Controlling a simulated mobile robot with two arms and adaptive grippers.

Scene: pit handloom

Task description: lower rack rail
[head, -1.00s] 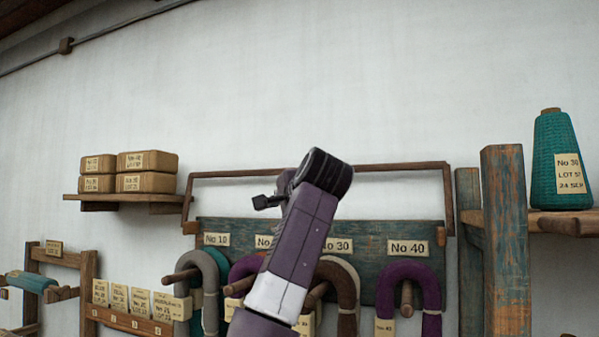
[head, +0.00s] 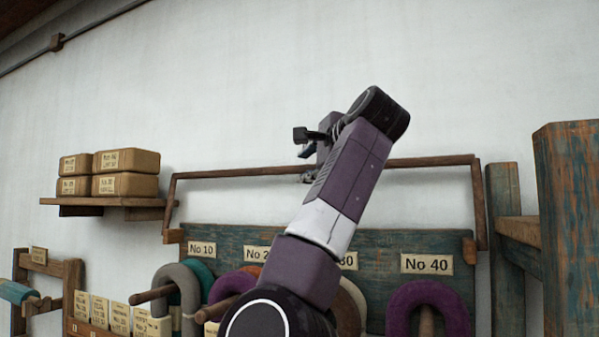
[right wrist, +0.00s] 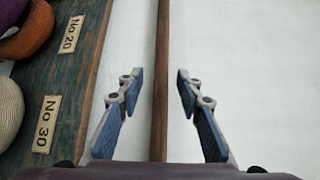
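The rack rail (head: 430,161) is a thin brown wooden bar on two side arms, raised above the blue-green peg board (head: 458,297). In the right wrist view the rail (right wrist: 161,50) runs lengthwise between the blue-padded fingers of my right gripper (right wrist: 158,80). The fingers are spread, with a gap on each side of the rail. In the head view the right gripper (head: 308,178) shows only in part near the rail's middle, mostly hidden behind my right arm. My left gripper is not in view.
Yarn hanks, including a purple one (head: 428,302), hang on pegs under number labels. A shelf (head: 110,202) with wrapped packs (head: 126,161) is at left. A worn wooden post (head: 570,220) stands close at right. The white wall above the rail is bare.

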